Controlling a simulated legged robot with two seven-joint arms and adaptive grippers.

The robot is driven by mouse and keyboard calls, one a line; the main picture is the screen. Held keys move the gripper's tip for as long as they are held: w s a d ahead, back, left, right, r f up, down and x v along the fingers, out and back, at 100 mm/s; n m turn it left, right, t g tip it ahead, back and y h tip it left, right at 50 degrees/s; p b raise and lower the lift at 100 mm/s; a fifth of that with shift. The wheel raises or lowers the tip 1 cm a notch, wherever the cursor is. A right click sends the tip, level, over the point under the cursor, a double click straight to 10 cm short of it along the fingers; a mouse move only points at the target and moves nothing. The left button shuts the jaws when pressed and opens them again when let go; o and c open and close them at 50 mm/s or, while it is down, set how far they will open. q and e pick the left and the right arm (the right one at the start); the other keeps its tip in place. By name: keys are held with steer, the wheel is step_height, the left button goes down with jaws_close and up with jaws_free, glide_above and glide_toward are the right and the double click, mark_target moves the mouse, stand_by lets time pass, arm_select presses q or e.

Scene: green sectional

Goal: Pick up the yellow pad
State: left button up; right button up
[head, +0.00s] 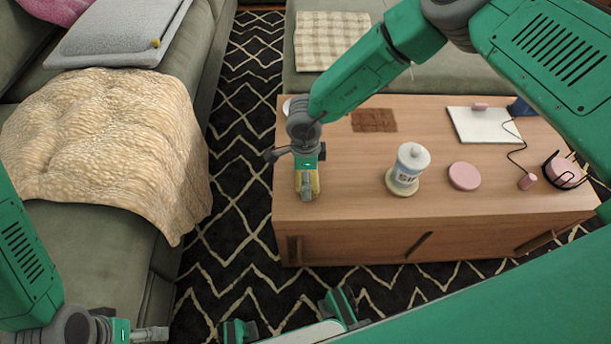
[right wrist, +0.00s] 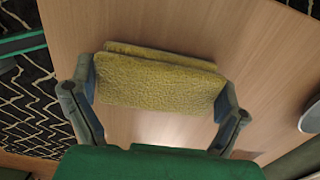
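The yellow pad (head: 314,184) is at the left end of the wooden table in the head view, mostly covered by my right gripper (head: 307,194). In the right wrist view the pad (right wrist: 160,82) spans the space between the two fingers of my right gripper (right wrist: 158,92), and its ends meet the fingers. A second yellow edge shows behind its top. Any gap between pad and tabletop cannot be judged. My left gripper (head: 148,334) is low at the bottom left of the head view, partly cut off, away from the table.
The wooden table (head: 440,200) also holds a white bottle (head: 408,165), a pink disc (head: 464,176), a brown mat (head: 374,120), a white board (head: 482,126) and a pink cup with black wire (head: 563,172). A green sofa with a beige blanket (head: 110,140) stands left; patterned rug (head: 235,220) lies between.

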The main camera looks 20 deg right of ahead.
steer(key=shift+d, duration=0.55)
steer(key=shift+r, duration=0.35)
steer(key=r+p, duration=0.1)
steer(key=r, duration=0.1)
steer(key=r+p, duration=0.1)
steer(key=r, duration=0.2)
steer(key=r+p, duration=0.1)
steer(key=r, duration=0.2)
steer(key=shift+a, duration=0.35)
steer(key=shift+d+r+p, duration=0.15)
steer(key=shift+r+p, duration=0.15)
steer(key=shift+r, duration=0.3)
arm_select(q)
steer(key=r, duration=0.3)
steer(key=shift+d+r, duration=0.4)
arm_select(e)
steer(key=shift+d, duration=0.1)
arm_select(q)
steer(key=shift+a, duration=0.1)
arm_select(e)
steer(key=shift+r, duration=0.1)
